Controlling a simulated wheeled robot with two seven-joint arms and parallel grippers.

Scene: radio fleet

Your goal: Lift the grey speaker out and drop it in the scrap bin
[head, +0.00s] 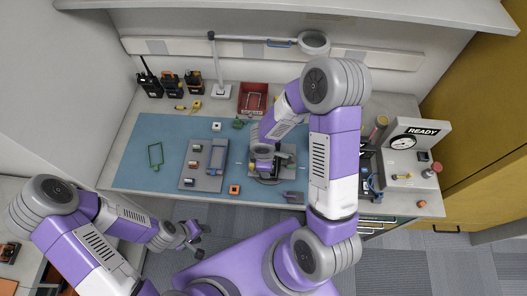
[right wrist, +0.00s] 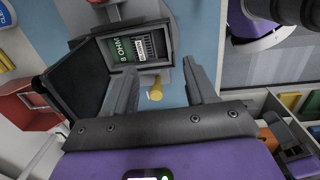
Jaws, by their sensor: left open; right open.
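In the right wrist view, an opened dark grey case (right wrist: 104,41) holds a part with a green "8 OHM" label (right wrist: 123,53), seemingly the speaker, beside a striped dark panel (right wrist: 151,47). Its black cover (right wrist: 75,85) stands swung open at the left. My right gripper (right wrist: 158,66) is open, its fingers apart near the case's edge, holding nothing. In the head view my right arm largely hides the case and this gripper (head: 263,165). A red bin (head: 243,106), possibly the scrap bin, stands at the back. My left gripper (head: 197,240) is open and empty, off the bench front.
A yellow knob (right wrist: 155,89) shows between the right fingers. A grey tray (head: 187,180) with small parts lies on the blue mat (head: 135,130). Several radios (head: 170,82) stand at the back left. A READY gauge stand (head: 432,130) is at the right.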

